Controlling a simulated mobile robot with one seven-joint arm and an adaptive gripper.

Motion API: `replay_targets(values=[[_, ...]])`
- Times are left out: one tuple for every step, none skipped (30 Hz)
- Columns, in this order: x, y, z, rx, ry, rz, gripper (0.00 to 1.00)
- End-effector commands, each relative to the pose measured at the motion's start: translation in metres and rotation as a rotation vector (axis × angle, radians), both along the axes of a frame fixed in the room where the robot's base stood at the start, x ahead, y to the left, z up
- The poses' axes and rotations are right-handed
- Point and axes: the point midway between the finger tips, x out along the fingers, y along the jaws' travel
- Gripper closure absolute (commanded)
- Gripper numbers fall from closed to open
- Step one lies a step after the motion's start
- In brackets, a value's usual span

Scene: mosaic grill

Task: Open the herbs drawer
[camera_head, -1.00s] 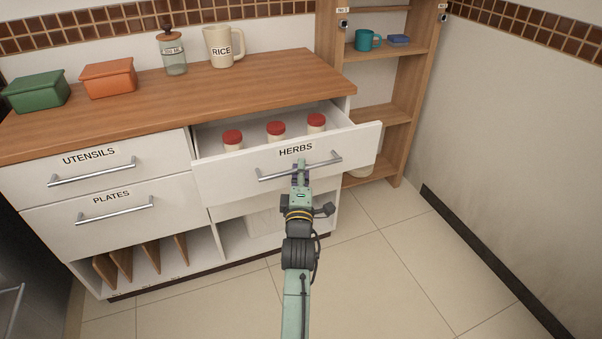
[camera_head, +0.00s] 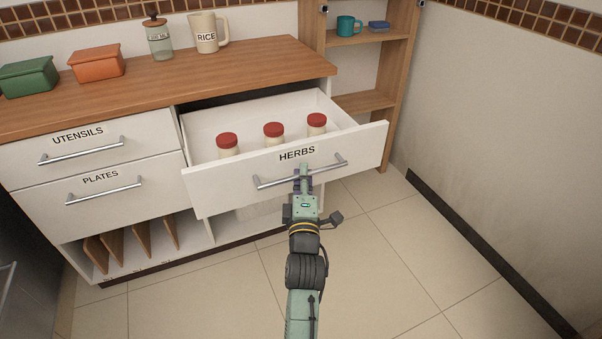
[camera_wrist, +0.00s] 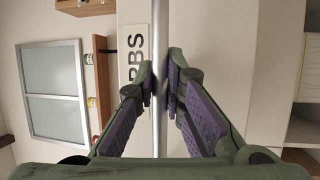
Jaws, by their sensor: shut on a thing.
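The white herbs drawer (camera_head: 228,190), labelled HERBS, is pulled well out of the cabinet in the head view. Three jars with red lids stand inside it, one of them a jar (camera_head: 273,135) near the middle. Its silver bar handle (camera_head: 266,184) runs across the front and also shows in the wrist view (camera_wrist: 159,30). My gripper (camera_head: 303,172) is shut on the handle near its middle. In the wrist view its two fingers (camera_wrist: 160,85) stand on both sides of the bar, next to the partly hidden label.
The utensils drawer (camera_head: 140,143) and plates drawer (camera_head: 140,182) are shut at the left. The counter (camera_head: 200,75) holds a rice pitcher (camera_head: 206,35), a glass jar and two lidded boxes. A wooden shelf (camera_head: 365,103) and a wall stand at the right. The tiled floor (camera_head: 400,260) is clear.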

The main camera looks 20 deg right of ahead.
Motion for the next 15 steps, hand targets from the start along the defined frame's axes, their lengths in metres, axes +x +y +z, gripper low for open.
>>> replay_targets(values=[[-0.0007, -0.0004, 0.0006, -0.002, 0.000, -0.001, 1.00], [-0.0008, -0.0004, 0.0006, -0.002, 0.000, -0.001, 1.00], [-0.0008, -0.0004, 0.0007, -0.002, -0.001, -0.001, 1.00], [-0.0007, -0.0004, 0.0008, -0.002, -0.001, -0.001, 1.00], [-0.0007, -0.0004, 0.0008, -0.002, -0.001, -0.001, 1.00], [-0.0007, -0.0004, 0.0008, -0.002, -0.001, -0.001, 1.00], [-0.0007, -0.0005, 0.0008, -0.002, -0.001, -0.001, 1.00], [-0.0007, -0.0005, 0.0008, -0.002, -0.001, -0.001, 1.00], [-0.0006, -0.0004, 0.0008, -0.002, -0.001, -0.001, 1.00], [-0.0006, -0.0005, 0.0007, -0.002, -0.001, -0.001, 0.88], [-0.0006, -0.0005, 0.0007, -0.002, -0.001, -0.001, 0.86], [-0.0006, -0.0004, 0.0007, -0.002, -0.001, -0.001, 0.84], [-0.0006, -0.0004, 0.0007, -0.002, 0.000, -0.001, 0.82], [-0.0005, -0.0003, 0.0006, -0.001, -0.001, -0.001, 0.80], [-0.0005, -0.0003, 0.0006, -0.001, -0.001, -0.001, 0.77]])
